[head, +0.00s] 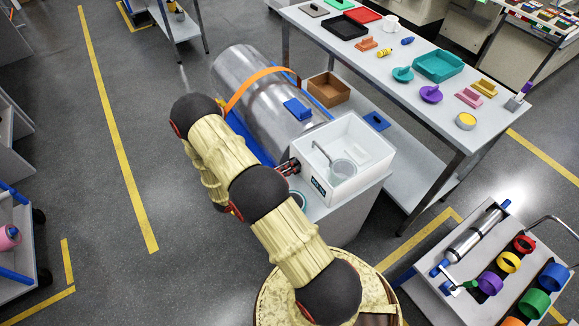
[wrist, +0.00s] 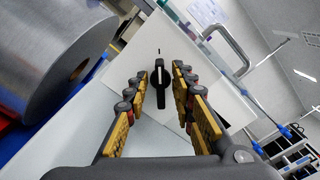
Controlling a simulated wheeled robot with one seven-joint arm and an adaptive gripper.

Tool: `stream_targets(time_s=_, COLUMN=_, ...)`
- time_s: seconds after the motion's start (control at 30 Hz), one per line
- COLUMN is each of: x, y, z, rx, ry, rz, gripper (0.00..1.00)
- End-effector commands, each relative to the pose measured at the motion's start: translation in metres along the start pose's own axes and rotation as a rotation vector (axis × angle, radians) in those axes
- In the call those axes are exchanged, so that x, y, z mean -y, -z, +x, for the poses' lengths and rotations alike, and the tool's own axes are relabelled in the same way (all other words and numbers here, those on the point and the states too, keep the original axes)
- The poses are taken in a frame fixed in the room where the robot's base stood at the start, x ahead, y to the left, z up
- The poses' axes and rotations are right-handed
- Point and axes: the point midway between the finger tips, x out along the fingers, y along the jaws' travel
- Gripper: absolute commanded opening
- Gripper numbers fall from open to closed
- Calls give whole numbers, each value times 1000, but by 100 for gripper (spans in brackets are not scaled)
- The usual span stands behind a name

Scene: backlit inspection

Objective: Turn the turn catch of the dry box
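The dry box (head: 377,133) is a white open-topped box on a grey stand, right of my arm in the head view. Its white front face (wrist: 190,62) fills the middle of the wrist view. The turn catch (wrist: 159,73) is a black knob with a pale line on it, set on that face below a small dark mark. My gripper (wrist: 160,82) is open, with one finger on each side of the catch and visible gaps between. In the head view my gripper (head: 288,168) is small and dark at the box's left side; the catch is hidden there.
A large metal cylinder (head: 240,85) with an orange strap lies close behind and left of the box. A metal handle (wrist: 228,45) rises over the box's rim. A grey table (head: 440,105) with trays and small parts stands behind.

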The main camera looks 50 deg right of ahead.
Motion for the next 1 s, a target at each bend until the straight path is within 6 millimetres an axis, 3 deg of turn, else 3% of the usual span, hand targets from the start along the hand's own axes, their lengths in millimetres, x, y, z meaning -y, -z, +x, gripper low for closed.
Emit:
stream_targets(time_s=0.4, x=0, y=0, z=0, rx=0, ry=0, rz=0, gripper=0)
stream_targets(time_s=1.0, x=0, y=1, z=0, rx=0, ry=-1, rz=41, gripper=0)
